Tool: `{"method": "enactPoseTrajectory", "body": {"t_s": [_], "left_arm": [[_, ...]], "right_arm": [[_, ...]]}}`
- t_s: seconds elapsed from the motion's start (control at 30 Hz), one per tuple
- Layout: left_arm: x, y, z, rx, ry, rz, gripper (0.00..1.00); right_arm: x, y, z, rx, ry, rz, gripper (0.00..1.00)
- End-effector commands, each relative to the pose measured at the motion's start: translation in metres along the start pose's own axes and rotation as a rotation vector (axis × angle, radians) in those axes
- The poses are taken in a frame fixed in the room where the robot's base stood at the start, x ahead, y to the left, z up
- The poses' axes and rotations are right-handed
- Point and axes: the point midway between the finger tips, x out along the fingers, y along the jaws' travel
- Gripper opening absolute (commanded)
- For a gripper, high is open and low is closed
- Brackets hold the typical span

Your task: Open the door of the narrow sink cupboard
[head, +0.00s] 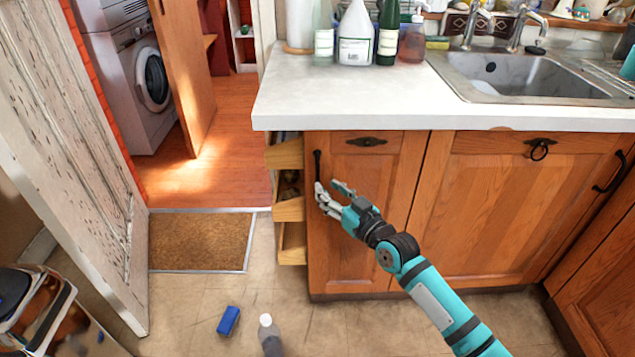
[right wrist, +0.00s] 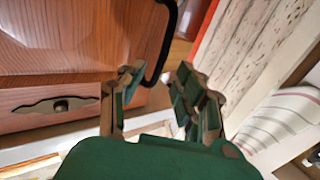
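The narrow sink cupboard has a wooden door (head: 365,225) at the left end of the counter, and it looks shut. Its black upright handle (head: 317,163) is near the door's upper left edge. My right gripper (head: 325,190) is in front of the door, at the lower part of the handle. In the right wrist view, the right gripper (right wrist: 160,78) is open, with its fingers apart. The curved black handle (right wrist: 168,40) shows just beyond the fingertips, its end close to the left finger. I cannot tell whether they touch. My left gripper is not in view.
Wooden drawers (head: 290,210) show on the cupboard's left side. The wide sink door (head: 510,210) is to the right. A blue block (head: 229,321) and a bottle (head: 270,335) are on the floor in front. The counter (head: 350,100) overhangs the cupboard. A doormat (head: 200,242) lies left.

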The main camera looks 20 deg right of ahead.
Motion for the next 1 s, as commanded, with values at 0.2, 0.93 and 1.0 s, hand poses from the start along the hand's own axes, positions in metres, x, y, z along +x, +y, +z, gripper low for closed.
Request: {"method": "enactPoseTrajectory", "body": {"t_s": [0.2,0.93,1.0], "left_arm": [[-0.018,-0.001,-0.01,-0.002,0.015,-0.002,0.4],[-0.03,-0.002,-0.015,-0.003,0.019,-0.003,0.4],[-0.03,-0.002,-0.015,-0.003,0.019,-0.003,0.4]], "right_arm": [[0.038,0.0,0.001,0.001,0.0,0.0,0.34],[0.053,0.0,0.001,0.0,-0.001,0.0,0.04],[0.053,0.0,0.001,0.0,-0.001,0.0,0.0]]}}
